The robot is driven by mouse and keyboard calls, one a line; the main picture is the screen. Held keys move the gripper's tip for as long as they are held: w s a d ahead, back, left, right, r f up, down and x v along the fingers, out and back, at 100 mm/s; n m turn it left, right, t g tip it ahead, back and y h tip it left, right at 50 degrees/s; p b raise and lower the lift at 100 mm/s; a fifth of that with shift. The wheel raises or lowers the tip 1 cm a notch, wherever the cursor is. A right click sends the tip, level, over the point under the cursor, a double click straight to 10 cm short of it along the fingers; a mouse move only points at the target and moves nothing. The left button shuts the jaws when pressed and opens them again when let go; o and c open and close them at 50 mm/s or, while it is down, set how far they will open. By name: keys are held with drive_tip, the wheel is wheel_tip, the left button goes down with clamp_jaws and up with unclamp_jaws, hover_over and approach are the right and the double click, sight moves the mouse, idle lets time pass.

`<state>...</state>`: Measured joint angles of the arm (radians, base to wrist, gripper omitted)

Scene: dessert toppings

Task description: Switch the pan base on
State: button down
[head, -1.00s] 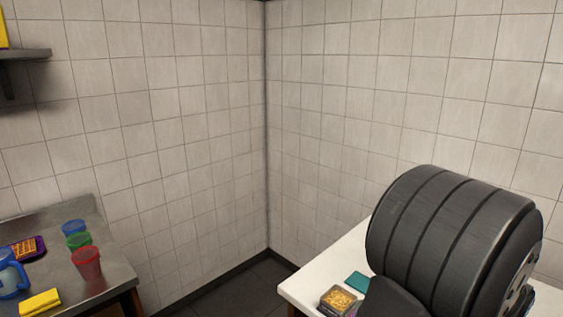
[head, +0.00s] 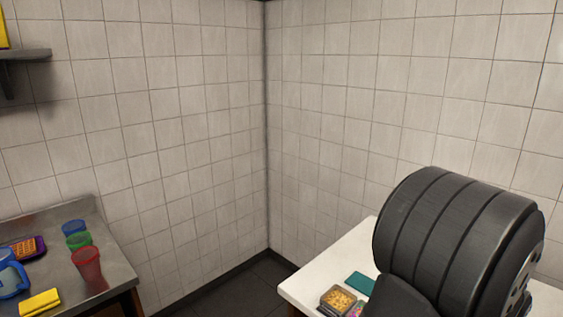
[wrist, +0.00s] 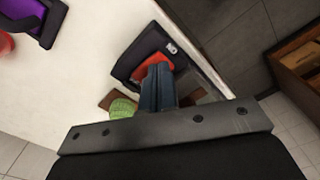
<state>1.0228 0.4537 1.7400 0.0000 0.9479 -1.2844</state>
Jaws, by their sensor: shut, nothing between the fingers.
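In the wrist view, a black base (wrist: 139,58) with a red part on it lies on the white table, near the table's edge. It looks like the pan base. A small pale mark or switch (wrist: 171,47) shows on its upper right side. My gripper (wrist: 158,72) is shut and empty, with its fingers over or in front of the red part. I cannot tell whether they touch it. The fingers hide part of the base. In the head view the gripper and the pan base are not visible.
In the wrist view, a green item (wrist: 123,108) lies beside the fingers and a purple and black item (wrist: 32,18) lies far left. In the head view, a container of yellow bits (head: 338,301) and a teal item (head: 360,283) sit on the white table (head: 318,276). Cups stand on a steel counter.

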drive_tip(key=shift+f, duration=0.3)
drive_tip(key=shift+r, duration=3.55)
wheel_tip(320, 180, down, 7)
drive_tip(key=shift+f, duration=0.1)
drive_tip(key=shift+r, duration=0.25)
